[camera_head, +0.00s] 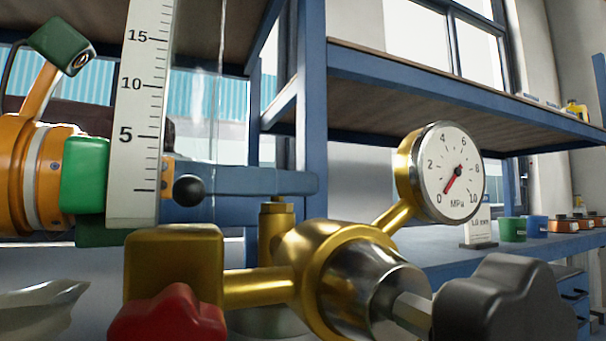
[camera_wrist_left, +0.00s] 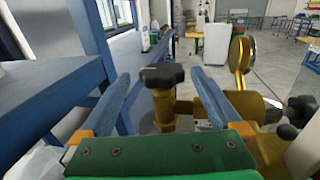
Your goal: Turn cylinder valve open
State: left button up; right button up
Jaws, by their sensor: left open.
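The cylinder valve's black lobed knob (camera_wrist_left: 163,75) sits on a brass stem in the left wrist view. In the head view I see the brass stem (camera_head: 277,222), but the knob on top is hidden behind a blue finger. My left gripper (camera_head: 305,183) reaches in from the left with its fingers level above the brass regulator body (camera_head: 320,255). In the left wrist view my left gripper (camera_wrist_left: 161,78) is open, with the knob between the fingertips and a gap visible on each side. My right gripper is not in view.
A pressure gauge (camera_head: 453,172) reads near 0. A scaled flow tube (camera_head: 143,100) with a black ball knob (camera_head: 188,191) stands before my left gripper. A red knob (camera_head: 168,318) and a dark grey lobed knob (camera_head: 505,305) are nearest. A blue shelf frame (camera_head: 312,90) stands behind.

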pick_arm(q)
jog(key=x, duration=0.1)
jog(key=p+x, duration=0.1)
jog(key=x, duration=0.3)
jog(key=shift+s+d+r, duration=0.15)
jog(key=shift+s, duration=0.1)
jog(key=shift+w+d, duration=0.2)
jog(key=shift+a, duration=0.15)
